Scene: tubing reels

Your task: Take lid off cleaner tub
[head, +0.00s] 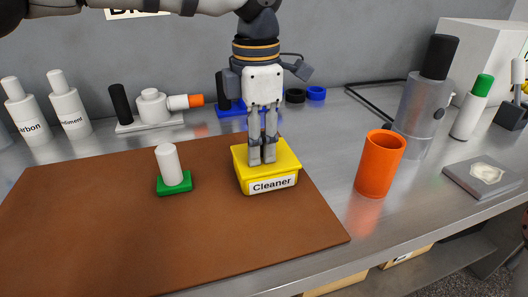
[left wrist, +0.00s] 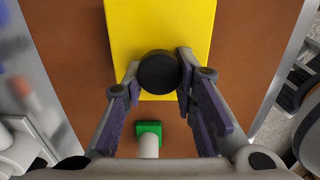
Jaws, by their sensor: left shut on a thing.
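The yellow tub labelled "Cleaner" (head: 272,185) stands upright on the brown mat in the head view. Its yellow lid (head: 285,158) lies on top of it, and I see no clear gap between them. The lid fills the top middle of the left wrist view (left wrist: 190,30). A round black knob (left wrist: 158,72) stands up from the lid. My left gripper (head: 262,158) points straight down over the tub, its fingertips shut on the knob from both sides. In the head view the fingers hide the knob. My right gripper is not in view.
A green block with a white handle (head: 171,170) stands left of the tub on the brown mat (head: 100,220). An orange cup (head: 380,163) stands to the right. White bottles (head: 68,105), a clear blender-like container (head: 425,100) and a grey plate (head: 485,178) surround the mat. The mat's front is clear.

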